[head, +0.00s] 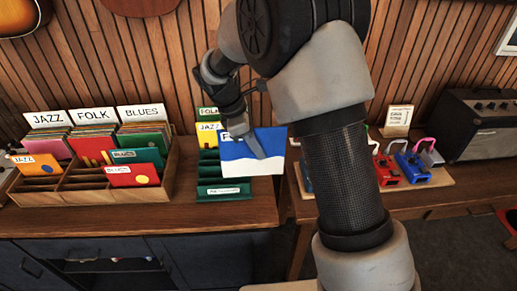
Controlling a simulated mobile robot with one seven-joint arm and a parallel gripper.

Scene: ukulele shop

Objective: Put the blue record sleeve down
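The blue record sleeve (236,168) has a white wavy band along its bottom and a partly covered label at its top left. My gripper (255,148) comes down from the upper left, with one finger lying across the sleeve's front; the other finger is hidden. It is shut on the sleeve and holds it close to upright, slightly tilted. The sleeve is in front of the right part of a small green rack (224,194) and hides some of it. I cannot tell whether the sleeve touches the rack.
A wooden record crate (168,180) with JAZZ, FOLK and BLUES dividers stands at left on the wooden counter (130,219). A JAZZ card (208,127) stands at the green rack's back. Red and blue pedals (413,168) and a black amplifier (480,125) are at right, beyond my arm.

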